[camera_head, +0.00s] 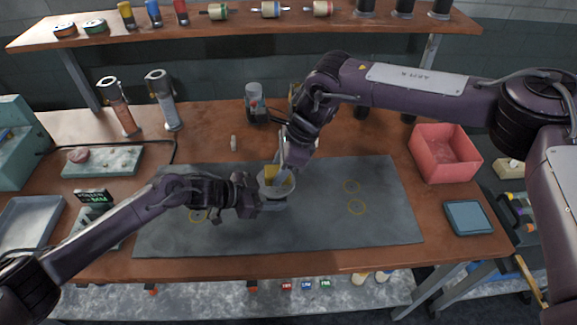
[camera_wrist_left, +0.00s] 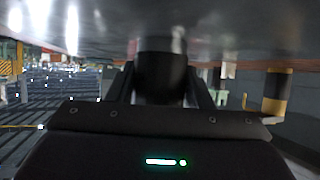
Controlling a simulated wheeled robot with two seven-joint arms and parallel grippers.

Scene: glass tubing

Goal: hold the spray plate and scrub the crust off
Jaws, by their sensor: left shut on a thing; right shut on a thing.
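A round pale plate or ring (camera_head: 265,190) with a yellow patch (camera_head: 280,181) on its face is at the middle of the grey mat (camera_head: 330,230). My left gripper (camera_head: 262,200) reaches it from the left and is shut on its near edge. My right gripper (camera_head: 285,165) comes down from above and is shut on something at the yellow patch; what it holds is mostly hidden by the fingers. In the left wrist view a dark round shape (camera_wrist_left: 163,78) is between the fingers. Any crust on the plate is too small to tell.
A red bin (camera_head: 445,153) and a blue-grey pad (camera_head: 467,217) are right of the mat. A jar (camera_head: 254,98) stands behind.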

